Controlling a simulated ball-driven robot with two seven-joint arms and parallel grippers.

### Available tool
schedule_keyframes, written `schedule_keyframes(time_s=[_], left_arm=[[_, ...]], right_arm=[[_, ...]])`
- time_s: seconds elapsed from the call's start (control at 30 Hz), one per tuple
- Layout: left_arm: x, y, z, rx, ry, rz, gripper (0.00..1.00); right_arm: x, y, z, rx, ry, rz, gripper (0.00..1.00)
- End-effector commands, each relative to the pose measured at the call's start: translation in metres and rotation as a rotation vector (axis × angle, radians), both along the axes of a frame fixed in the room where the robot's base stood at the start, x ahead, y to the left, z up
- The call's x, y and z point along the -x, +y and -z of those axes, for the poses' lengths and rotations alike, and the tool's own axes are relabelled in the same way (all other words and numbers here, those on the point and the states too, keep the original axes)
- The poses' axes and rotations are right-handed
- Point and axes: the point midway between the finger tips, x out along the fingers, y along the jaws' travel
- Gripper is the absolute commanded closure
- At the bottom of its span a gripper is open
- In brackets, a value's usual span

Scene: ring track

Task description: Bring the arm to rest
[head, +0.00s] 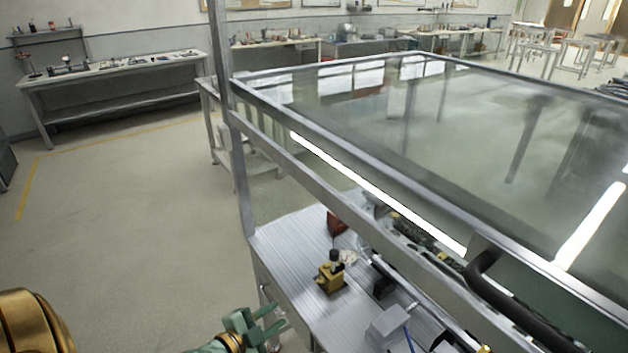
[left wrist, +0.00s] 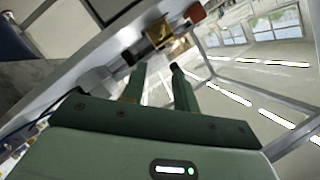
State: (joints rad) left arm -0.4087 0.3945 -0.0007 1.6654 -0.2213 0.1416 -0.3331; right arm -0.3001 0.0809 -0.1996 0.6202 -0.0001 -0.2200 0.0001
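My left gripper (head: 275,317) is low in the head view, beside the left edge of the metal workbench (head: 289,238). Its two green fingers stand apart with nothing between them. The left wrist view shows the same open fingers (left wrist: 158,72). A small brass-coloured block with a dark knob (head: 330,275) sits on the bench, apart from the fingers. A similar yellow block (left wrist: 158,33) shows beyond the fingertips in the left wrist view. My right gripper is not in view.
A metal frame with a large glass panel (head: 400,120) stands over the bench, with a black handle (head: 500,290) on it. Fittings and cables lie on the bench at the right. Open floor (head: 140,230) lies to the left. Another workbench (head: 120,72) stands by the back wall.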

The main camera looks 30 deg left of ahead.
Motion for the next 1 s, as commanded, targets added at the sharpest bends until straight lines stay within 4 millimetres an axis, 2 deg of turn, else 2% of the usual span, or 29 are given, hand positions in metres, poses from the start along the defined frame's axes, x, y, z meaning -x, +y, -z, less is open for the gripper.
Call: schedule_keyframes(time_s=[0.23,0.27,0.37,0.47,0.5,0.57,0.6,0.67,0.7,0.8,0.9,1.0], left_arm=[[0.001,0.002,0.004,0.023,0.020,-0.018,0.70],[0.004,0.006,0.011,0.030,0.043,-0.032,0.70],[0.024,0.020,0.054,0.061,0.164,-0.095,0.70],[0.066,0.030,0.121,0.109,0.351,-0.194,0.70],[0.089,0.031,0.150,0.131,0.435,-0.238,0.70],[0.127,0.029,0.191,0.161,0.562,-0.303,0.70],[0.155,0.025,0.216,0.180,0.647,-0.345,0.70],[0.198,0.015,0.249,0.204,0.770,-0.402,0.70],[0.226,0.007,0.267,0.218,0.848,-0.436,0.70],[0.294,-0.019,0.300,0.239,1.027,-0.502,0.70],[0.344,-0.047,0.317,0.251,1.157,-0.535,0.70],[0.370,-0.073,0.324,0.263,1.229,-0.535,0.70]], right_arm=[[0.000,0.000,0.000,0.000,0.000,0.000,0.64],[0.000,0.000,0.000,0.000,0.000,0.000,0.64],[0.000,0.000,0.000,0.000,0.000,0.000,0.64],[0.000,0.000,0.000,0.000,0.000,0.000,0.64],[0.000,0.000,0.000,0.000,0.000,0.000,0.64],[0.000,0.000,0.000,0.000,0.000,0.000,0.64],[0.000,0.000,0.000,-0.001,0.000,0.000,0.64],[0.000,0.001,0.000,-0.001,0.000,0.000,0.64],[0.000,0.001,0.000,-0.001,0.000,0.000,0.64],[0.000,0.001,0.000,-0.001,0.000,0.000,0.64],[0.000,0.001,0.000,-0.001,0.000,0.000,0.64],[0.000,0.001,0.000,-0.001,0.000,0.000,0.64]])
